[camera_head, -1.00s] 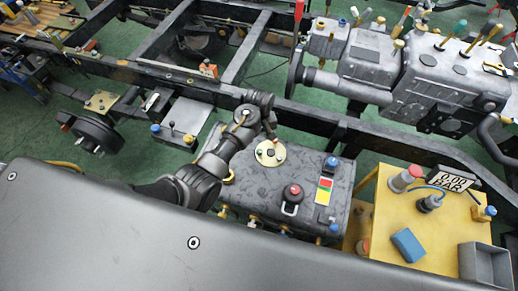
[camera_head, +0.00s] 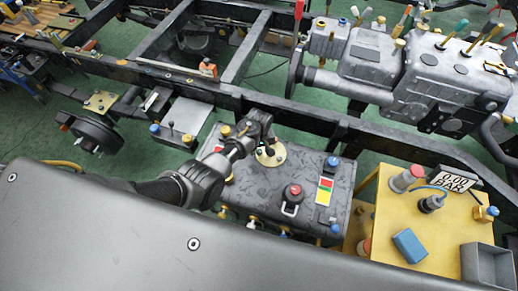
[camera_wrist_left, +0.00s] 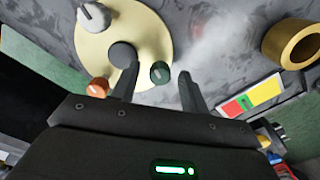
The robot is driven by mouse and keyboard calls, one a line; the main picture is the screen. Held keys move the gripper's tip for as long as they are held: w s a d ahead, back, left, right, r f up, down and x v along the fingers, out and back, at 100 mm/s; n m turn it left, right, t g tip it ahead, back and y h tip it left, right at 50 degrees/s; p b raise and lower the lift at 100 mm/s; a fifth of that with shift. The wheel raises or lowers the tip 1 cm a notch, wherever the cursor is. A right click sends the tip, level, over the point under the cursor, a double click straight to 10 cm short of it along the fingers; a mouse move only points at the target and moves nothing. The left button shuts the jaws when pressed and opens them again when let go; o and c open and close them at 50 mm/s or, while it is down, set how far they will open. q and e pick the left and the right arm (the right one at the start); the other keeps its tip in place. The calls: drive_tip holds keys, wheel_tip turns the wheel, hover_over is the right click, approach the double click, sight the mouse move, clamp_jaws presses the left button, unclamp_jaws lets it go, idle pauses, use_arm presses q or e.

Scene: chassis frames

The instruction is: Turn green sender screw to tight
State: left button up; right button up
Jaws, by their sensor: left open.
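The green sender screw (camera_wrist_left: 159,72) is a small round dark green knob on the edge of a cream round plate (camera_wrist_left: 150,40) in the left wrist view. The plate also shows on the grey tank (camera_head: 255,178) in the head view. My left gripper (camera_wrist_left: 157,76) is open, with one finger on each side of the green screw; I cannot tell whether they touch it. In the head view my left gripper (camera_head: 270,140) covers part of the plate. An orange screw (camera_wrist_left: 97,87), a grey screw (camera_wrist_left: 93,16) and a dark centre (camera_wrist_left: 123,55) share the plate.
The tank also carries a red-topped cap (camera_head: 294,191) and a red, yellow and green label (camera_head: 325,191). A yellow table (camera_head: 390,215) with a blue block (camera_head: 409,245) and a grey bin (camera_head: 484,265) stands right. Dark chassis rails (camera_head: 385,135) run behind the tank.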

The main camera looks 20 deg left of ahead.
use_arm(q)
clamp_jaws()
drive_tip(key=m+p, duration=0.1)
drive_tip(key=m, duration=0.2)
drive_tip(key=shift+r, duration=0.1)
drive_tip(key=m+p, duration=0.1)
drive_tip(key=m, duration=0.2)
drive_tip(key=shift+m, duration=0.3)
drive_tip(key=m, duration=0.3)
drive_tip(key=shift+m+p, duration=0.3)
drive_tip(key=shift+p, duration=0.05)
drive_tip(key=shift+m, duration=1.8)
